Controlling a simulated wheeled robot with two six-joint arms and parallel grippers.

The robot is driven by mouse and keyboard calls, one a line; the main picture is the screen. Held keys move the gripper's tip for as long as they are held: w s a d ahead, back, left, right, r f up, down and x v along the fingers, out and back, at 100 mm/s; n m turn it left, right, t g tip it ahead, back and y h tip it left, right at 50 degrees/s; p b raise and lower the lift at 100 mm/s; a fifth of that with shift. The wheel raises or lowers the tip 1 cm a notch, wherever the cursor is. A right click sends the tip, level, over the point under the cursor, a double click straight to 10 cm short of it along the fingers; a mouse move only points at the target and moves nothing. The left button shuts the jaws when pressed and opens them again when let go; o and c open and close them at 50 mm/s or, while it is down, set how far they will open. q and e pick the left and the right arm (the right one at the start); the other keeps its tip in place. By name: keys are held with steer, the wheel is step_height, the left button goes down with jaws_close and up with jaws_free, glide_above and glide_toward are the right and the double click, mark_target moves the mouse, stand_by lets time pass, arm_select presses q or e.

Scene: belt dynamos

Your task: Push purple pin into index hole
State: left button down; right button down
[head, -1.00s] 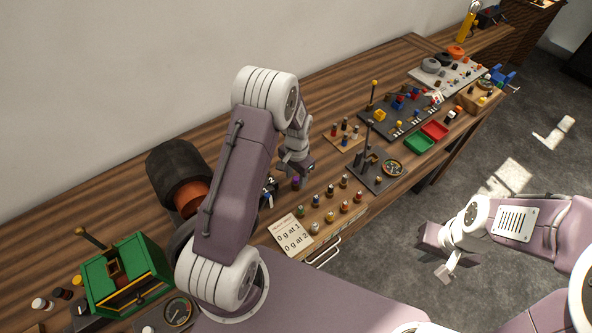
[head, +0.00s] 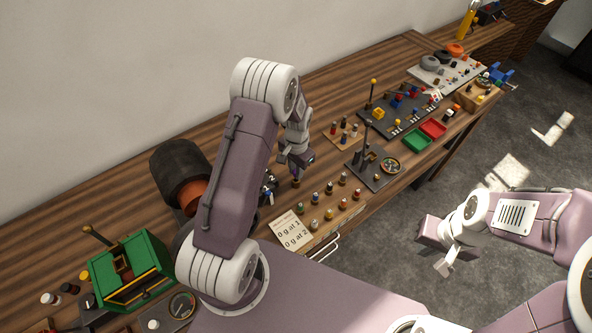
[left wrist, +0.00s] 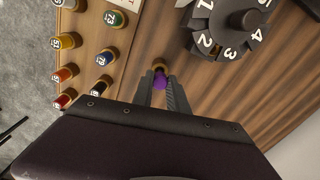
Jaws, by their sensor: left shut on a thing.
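The purple pin (left wrist: 160,82) shows between the two grey fingers of my left gripper (left wrist: 163,92) in the left wrist view; the gripper is shut on it. A brass-coloured round holder (left wrist: 158,65) lies just beyond the pin in that view. In the head view my left gripper (head: 299,164) is above the bench, over that small brown holder (head: 296,183); the pin is not clear there. The dark numbered index dial (left wrist: 228,24) is up and right of the pin; its hole cannot be made out. My right gripper (head: 436,260) is open and empty over the floor.
Several coloured numbered pegs (head: 328,188) stand right of the left gripper. A note card (head: 291,232) lies in front. A dark cylinder with an orange end (head: 182,175) is to the left, and a green box (head: 128,270) stands further left.

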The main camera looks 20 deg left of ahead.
arm_select(q)
steer(key=shift+r+p, duration=0.5)
steer(key=shift+r, duration=0.35)
steer(key=shift+w+f+m, duration=0.1)
steer(key=shift+w+m, duration=0.05)
steer(key=shift+m, duration=0.15)
steer(key=s+a+r+p, duration=0.3)
steer(key=a+r+p, duration=0.5)
steer(key=p, duration=0.3)
steer(key=shift+s+a+r, duration=0.2)
steer(key=shift+s+r, duration=0.05)
steer(key=shift+s, duration=0.05)
steer(key=shift+w, duration=0.1)
steer(key=shift+f, duration=0.15)
